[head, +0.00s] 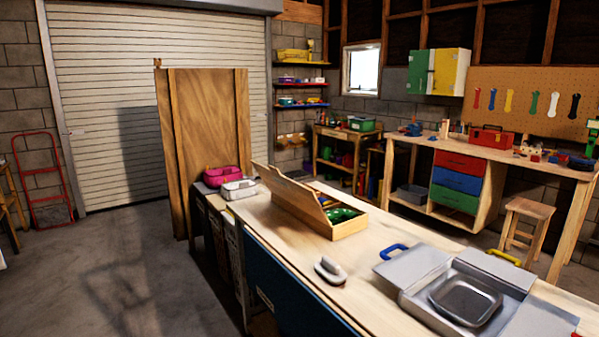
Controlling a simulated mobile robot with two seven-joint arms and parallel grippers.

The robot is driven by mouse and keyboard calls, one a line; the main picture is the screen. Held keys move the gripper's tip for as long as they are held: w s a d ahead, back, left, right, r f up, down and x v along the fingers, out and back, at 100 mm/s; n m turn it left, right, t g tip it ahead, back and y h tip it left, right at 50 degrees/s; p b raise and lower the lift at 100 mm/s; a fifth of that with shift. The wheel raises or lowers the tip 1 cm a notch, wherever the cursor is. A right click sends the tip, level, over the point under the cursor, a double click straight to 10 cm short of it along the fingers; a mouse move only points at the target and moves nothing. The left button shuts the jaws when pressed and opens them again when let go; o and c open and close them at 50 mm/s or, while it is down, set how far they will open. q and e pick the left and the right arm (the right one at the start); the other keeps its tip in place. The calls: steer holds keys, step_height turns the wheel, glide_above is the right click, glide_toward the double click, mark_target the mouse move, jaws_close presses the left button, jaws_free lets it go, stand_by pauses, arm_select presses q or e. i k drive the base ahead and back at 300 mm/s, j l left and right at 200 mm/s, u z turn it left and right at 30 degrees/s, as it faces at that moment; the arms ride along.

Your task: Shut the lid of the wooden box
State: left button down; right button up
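The wooden box (340,228) sits on the long wooden counter, near its middle. Its lid (293,192) stands open, tilted up along the box's left side. Green and other coloured things (340,214) lie inside the box. Neither of my grippers shows in the head view.
On the counter (290,249), a grey-white handled object (330,271) lies in front of the box. An open grey metal case (412,286) holding a silver tray (465,299) is at right. Pink (221,176) and white (239,189) containers stand behind left. Open floor (120,270) lies left.

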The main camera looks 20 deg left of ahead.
mark_target(304, 197)
steer(key=i+j+z, duration=0.1)
steer(key=j, duration=0.15)
steer(key=i+j+z, duration=0.15)
steer(key=j, duration=0.15)
steer(key=j+z, duration=0.1)
steer(key=j, duration=0.2)
steer(key=i+j, duration=0.1)
steer(key=j, duration=0.2)
steer(key=i+j+z, duration=0.1)
steer(key=i+j, duration=0.15)
steer(key=j, duration=0.3)
